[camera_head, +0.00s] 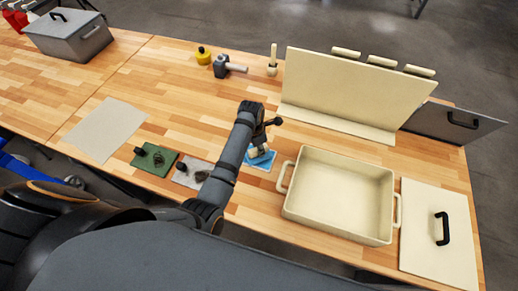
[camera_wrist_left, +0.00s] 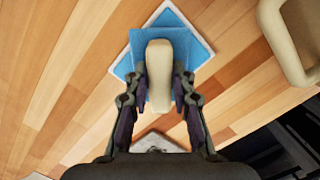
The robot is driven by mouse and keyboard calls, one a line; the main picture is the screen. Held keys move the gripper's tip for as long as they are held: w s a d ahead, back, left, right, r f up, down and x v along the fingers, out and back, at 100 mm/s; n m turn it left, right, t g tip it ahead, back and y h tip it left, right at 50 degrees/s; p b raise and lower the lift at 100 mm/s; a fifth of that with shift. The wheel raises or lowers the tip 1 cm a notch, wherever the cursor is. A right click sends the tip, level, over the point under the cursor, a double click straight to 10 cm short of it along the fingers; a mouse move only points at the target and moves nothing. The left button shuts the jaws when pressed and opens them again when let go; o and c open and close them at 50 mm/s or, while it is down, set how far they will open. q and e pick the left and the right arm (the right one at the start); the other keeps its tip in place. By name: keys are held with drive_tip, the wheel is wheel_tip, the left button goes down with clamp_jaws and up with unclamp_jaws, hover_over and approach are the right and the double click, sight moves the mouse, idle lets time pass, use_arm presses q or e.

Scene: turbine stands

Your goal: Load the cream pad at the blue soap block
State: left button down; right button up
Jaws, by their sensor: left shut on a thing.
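My left gripper (camera_head: 262,142) is shut on the cream pad (camera_wrist_left: 158,75), a long rounded piece between its fingers in the left wrist view. The pad lies over the blue soap block (camera_wrist_left: 196,54), which shows on both sides of it, on a white-edged base. In the head view the blue block (camera_head: 262,160) sits on the table left of the cream tray, just below my gripper. I cannot tell whether the pad touches the block. My right gripper is not in view.
A cream tray (camera_head: 302,211) with side handles stands close to the right, with a cream lid (camera_head: 424,262) beyond it. A cream upright panel (camera_head: 352,88) stands behind. Green (camera_head: 154,158) and grey (camera_head: 188,174) plates lie to the left.

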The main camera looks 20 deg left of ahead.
use_arm(q)
drive_tip(key=shift+r, duration=2.95)
